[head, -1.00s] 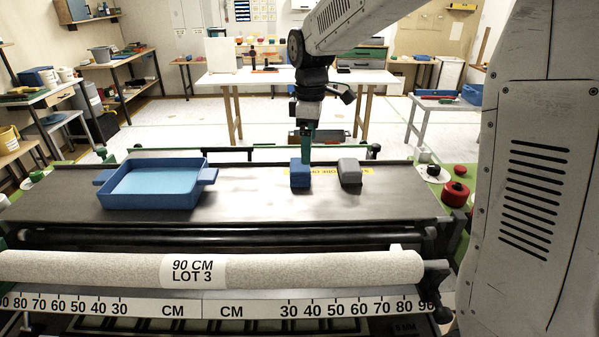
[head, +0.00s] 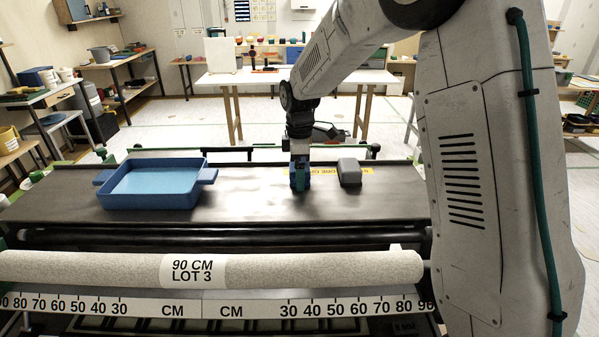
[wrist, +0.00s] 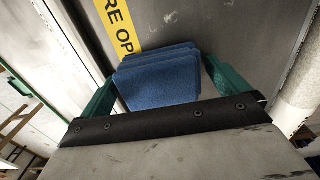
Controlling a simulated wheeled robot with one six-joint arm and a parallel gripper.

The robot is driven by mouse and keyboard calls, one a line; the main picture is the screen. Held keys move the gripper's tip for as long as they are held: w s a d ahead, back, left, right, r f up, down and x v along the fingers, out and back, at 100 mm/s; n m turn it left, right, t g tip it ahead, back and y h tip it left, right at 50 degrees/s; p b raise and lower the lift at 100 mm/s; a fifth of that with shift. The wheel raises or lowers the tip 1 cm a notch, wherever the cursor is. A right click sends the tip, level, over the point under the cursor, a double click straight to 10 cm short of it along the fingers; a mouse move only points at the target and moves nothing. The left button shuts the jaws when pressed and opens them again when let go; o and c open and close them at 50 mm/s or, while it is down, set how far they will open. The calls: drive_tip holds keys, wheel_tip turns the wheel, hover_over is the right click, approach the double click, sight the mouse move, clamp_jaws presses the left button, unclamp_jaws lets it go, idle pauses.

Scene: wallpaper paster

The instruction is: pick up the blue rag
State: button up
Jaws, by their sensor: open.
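The blue rag (head: 294,183) is a small folded stack on the dark bed of the paster, right of the blue tray. It also shows in the wrist view (wrist: 158,80), lying between the two green fingers. My gripper (head: 300,180) is lowered over the rag in the head view and partly hides it. In the wrist view my gripper (wrist: 160,88) is open, with one finger on each side of the rag. A dark gap shows between the rag and the right finger; the left finger is very close to the rag, and I cannot tell whether it touches.
A grey block-like item (head: 349,173) sits just right of the rag. A blue tray (head: 150,202) stands on the bed at the left. A yellow lettered strip (wrist: 119,22) lies beside the rag. A wallpaper roll (head: 300,268) lies along the front. The bed between tray and rag is clear.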

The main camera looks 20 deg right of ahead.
drive_tip(key=shift+c, duration=0.3)
drive_tip(key=c, duration=1)
drive_tip(key=shift+o, duration=0.2)
drive_tip(key=shift+r, duration=0.15)
wheel_tip(320, 180, up, 18)
